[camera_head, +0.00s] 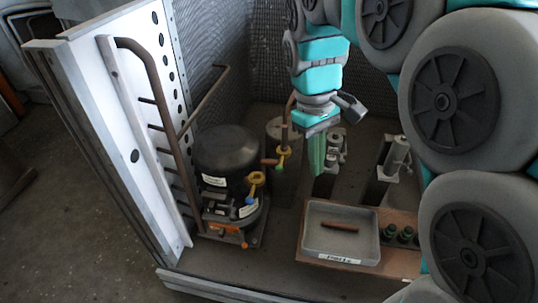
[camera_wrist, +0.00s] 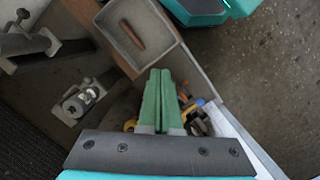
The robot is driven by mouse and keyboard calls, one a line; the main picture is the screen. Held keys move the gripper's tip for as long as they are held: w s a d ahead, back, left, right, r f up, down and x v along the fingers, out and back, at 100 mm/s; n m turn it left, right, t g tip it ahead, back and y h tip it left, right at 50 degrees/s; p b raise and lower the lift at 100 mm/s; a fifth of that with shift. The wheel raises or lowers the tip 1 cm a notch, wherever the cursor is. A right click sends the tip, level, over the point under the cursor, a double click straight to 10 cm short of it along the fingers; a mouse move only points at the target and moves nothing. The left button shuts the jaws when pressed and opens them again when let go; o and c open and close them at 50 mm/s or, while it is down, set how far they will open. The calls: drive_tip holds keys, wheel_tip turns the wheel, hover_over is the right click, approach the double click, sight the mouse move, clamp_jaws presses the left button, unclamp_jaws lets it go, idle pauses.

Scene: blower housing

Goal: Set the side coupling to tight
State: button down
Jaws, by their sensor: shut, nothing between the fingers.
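Two similar grey metal fittings sit on dark posts. The nearer-to-gripper fitting (camera_head: 336,145) is just right of my gripper, and the other fitting (camera_head: 397,155) stands further right. They also show in the wrist view, one left of my fingers (camera_wrist: 80,101) and one at the upper left edge (camera_wrist: 22,42). I cannot tell which part is the side coupling, nor its setting. My gripper (camera_head: 317,172) points down with its green fingers together and empty. The closed fingers also show in the wrist view (camera_wrist: 160,74). They look apart from both fittings.
A black compressor (camera_head: 226,150) with yellow fittings (camera_head: 257,178) stands left of my gripper. A grey parts tray (camera_head: 320,245) holds a brown rod (camera_head: 340,227) in front. Dark green knobs (camera_head: 390,230) sit beside the tray. A white panel (camera_head: 125,120) with pipes bounds the left.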

sight(281, 163)
drive_tip(key=w+a+n+h+b, duration=0.1)
drive_tip(key=w+a+n, duration=0.5)
drive_tip(key=w+a, duration=0.8)
drive_tip(key=shift+w+a+f+n+t+b, duration=0.3)
drive_tip(key=shift+w+a+b, duration=0.1)
drive_tip(key=shift+a, duration=0.3)
drive_tip(key=b+x, duration=0.3)
drive_tip(key=s+d+f, duration=0.2)
drive_tip(key=d+f, duration=0.3)
drive_tip(key=f, duration=0.2)
drive_tip(key=shift+f+b, duration=0.25)
drive_tip(key=shift+b, duration=0.1)
drive_tip(key=shift+d, duration=0.1)
